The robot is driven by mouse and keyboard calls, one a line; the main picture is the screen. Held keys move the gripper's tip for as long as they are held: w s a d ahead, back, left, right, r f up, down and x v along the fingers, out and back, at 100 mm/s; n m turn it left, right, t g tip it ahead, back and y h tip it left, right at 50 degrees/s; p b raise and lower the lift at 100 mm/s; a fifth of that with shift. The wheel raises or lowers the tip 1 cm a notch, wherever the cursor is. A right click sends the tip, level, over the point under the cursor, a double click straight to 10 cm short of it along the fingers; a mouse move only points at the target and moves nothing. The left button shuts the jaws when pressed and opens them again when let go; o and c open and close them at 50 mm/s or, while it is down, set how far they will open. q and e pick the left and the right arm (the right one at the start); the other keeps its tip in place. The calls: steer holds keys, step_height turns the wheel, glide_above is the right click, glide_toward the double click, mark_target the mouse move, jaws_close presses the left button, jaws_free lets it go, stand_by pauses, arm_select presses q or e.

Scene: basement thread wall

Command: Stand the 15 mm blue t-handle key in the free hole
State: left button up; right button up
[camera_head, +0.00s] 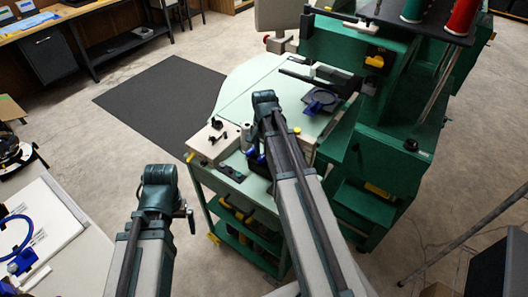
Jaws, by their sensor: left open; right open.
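My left gripper (165,185) is at the dark end of the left arm, low and left of centre, in front of the trolley. My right gripper (266,105) is at the dark end of the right arm, over the green-topped trolley (240,185). Both are open; the arms largely hide their fingers. I see nothing clearly held. Dark blue parts (256,162) show beside the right arm; I cannot tell whether one is the 15 mm blue t-handle key. A pale block (201,146) with small black pieces stands on the trolley. The free hole cannot be made out.
A green machine (385,150) bounds the right. A white table (55,245) with blue items is at left. The floor around the dark mat (150,95) is clear.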

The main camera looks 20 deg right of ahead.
step_height(320, 180, up, 14)
steer(key=p, duration=1.3)
steer(key=shift+f, duration=0.15)
steer(key=s+a+f+n+b, duration=0.2)
steer(key=s+a+n, duration=0.6)
steer(key=a, duration=0.3)
steer(key=s+a+f+n+h+b, duration=0.1)
steer(key=s+a+f+n+b, duration=0.1)
steer(key=s+a+n, duration=0.5)
steer(key=s+a, duration=0.1)
steer(key=a, duration=0.3)
steer(key=shift+s+a+f+n, duration=0.2)
steer(key=shift+a+f+n, duration=0.15)
steer(key=shift+n, duration=0.05)
